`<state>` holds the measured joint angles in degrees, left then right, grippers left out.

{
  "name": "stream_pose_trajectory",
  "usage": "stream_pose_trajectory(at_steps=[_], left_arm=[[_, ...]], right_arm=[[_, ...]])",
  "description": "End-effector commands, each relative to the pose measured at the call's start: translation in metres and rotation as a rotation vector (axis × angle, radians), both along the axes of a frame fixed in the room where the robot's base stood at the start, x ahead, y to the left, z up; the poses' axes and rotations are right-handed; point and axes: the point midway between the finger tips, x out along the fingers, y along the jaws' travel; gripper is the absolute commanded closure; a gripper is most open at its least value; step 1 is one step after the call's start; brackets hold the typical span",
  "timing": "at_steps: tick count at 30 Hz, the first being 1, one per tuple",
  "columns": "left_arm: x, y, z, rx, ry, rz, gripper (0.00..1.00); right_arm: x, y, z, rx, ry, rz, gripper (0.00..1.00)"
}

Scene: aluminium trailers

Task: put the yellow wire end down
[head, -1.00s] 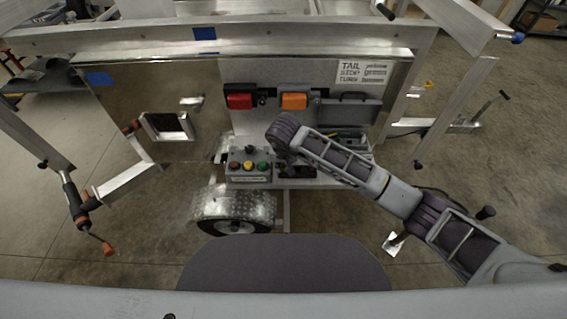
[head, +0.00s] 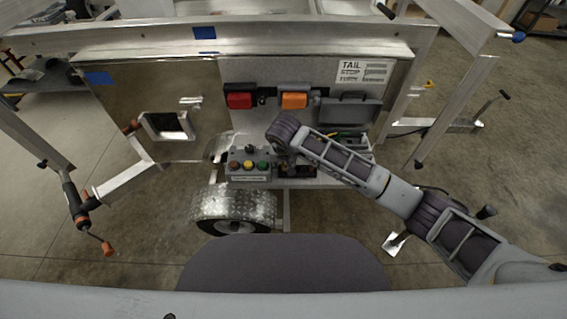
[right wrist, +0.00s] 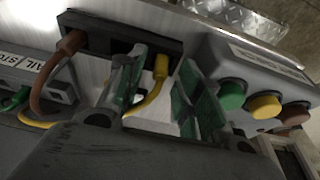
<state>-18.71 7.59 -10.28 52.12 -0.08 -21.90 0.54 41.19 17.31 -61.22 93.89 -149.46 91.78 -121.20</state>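The yellow wire end (right wrist: 161,68) is a small yellow plug, upright at the right end of a black slotted block (right wrist: 110,32) in the right wrist view. Its yellow wire (right wrist: 148,106) bends down and left behind a finger. My right gripper (right wrist: 160,98) is open, with green-padded fingers on either side of the wire and a visible gap to the right finger. Whether the left finger touches the plug I cannot tell. In the head view, my right gripper (head: 292,170) is small, dark and partly hidden by its arm. My left gripper is not in view.
A brown wire end (right wrist: 72,42) sits at the block's left end. A grey box (head: 249,171) with red, yellow and green buttons is just beside my right gripper. A grey case with an open lid (head: 349,112) lies behind. Red (head: 239,97) and orange (head: 294,100) lamps are above.

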Motion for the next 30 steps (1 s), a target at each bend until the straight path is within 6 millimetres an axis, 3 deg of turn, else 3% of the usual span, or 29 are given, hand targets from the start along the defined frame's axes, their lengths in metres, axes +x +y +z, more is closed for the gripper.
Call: stream_pose_trajectory(at_steps=[11, 30], left_arm=[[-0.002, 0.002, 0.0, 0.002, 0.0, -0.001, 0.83], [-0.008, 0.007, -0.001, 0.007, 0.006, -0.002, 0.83]], right_arm=[[-0.001, 0.0, 0.011, 0.001, -0.002, 0.001, 0.65], [-0.025, 0.0, 0.096, 0.0, -0.003, 0.001, 0.65]])
